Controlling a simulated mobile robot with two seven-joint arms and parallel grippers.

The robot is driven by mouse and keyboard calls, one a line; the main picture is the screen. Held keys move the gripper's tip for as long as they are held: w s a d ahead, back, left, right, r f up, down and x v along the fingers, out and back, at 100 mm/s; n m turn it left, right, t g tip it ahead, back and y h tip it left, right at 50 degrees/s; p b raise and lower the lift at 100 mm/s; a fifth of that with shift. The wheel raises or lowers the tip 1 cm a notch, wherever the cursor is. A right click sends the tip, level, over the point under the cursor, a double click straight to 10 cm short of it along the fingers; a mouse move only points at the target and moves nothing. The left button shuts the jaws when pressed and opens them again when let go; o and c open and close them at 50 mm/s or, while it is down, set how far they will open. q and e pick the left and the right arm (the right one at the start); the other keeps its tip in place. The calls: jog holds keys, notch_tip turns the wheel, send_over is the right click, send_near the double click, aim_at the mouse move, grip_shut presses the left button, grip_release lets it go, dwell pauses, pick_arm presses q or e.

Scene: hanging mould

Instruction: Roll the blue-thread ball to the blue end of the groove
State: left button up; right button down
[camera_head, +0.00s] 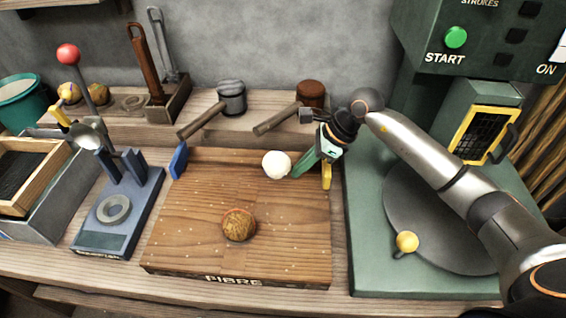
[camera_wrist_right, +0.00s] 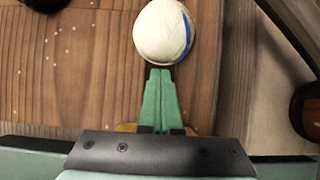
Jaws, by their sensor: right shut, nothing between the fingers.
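The white ball (camera_head: 277,164) rests near the back right of the wooden board (camera_head: 200,215). A blue thread line shows on its side in the right wrist view (camera_wrist_right: 160,32). A blue end piece (camera_head: 179,160) stands at the board's back left corner, and a yellow one (camera_head: 327,175) at the right edge. My left gripper is not in view.
A brown ball (camera_head: 238,225) sits on the front middle of the board. Two mallets (camera_head: 232,97) (camera_head: 310,93) lie on the ledge behind. A blue stand (camera_head: 118,212) is at left, a green press (camera_head: 370,240) at right. The board between ball and blue piece is clear.

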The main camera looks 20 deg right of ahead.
aim_at(213, 171)
jog(key=w+a+b, duration=0.1)
jog(key=w+a, duration=0.1)
jog(key=a, duration=0.3)
jog(key=w+a+b, duration=0.1)
jog(key=w+a, duration=0.2)
jog(key=a, duration=0.3)
jog(key=w+a+b, duration=0.1)
jog(key=w+a, duration=0.2)
jog(key=a, duration=0.3)
jog(key=shift+w+a+b, duration=0.15)
jog(key=shift+b, duration=0.2)
jog(key=shift+d+r+p, duration=0.2)
jog(key=shift+d+p, duration=0.15)
jog(key=shift+d, duration=0.05)
jog(key=shift+s+d+r+p, duration=0.3)
jog(key=shift+s+d, duration=0.05)
jog(key=shift+d, duration=0.15)
jog(key=shift+s+d+r+p, duration=0.25)
jog(key=shift+s+d+p, duration=0.05)
jog(key=shift+d, duration=0.2)
notch_tip(213, 171, up, 7)
jog(key=p, duration=0.4)
jog(key=shift+p, duration=0.3)
jog(key=shift+s, duration=0.15)
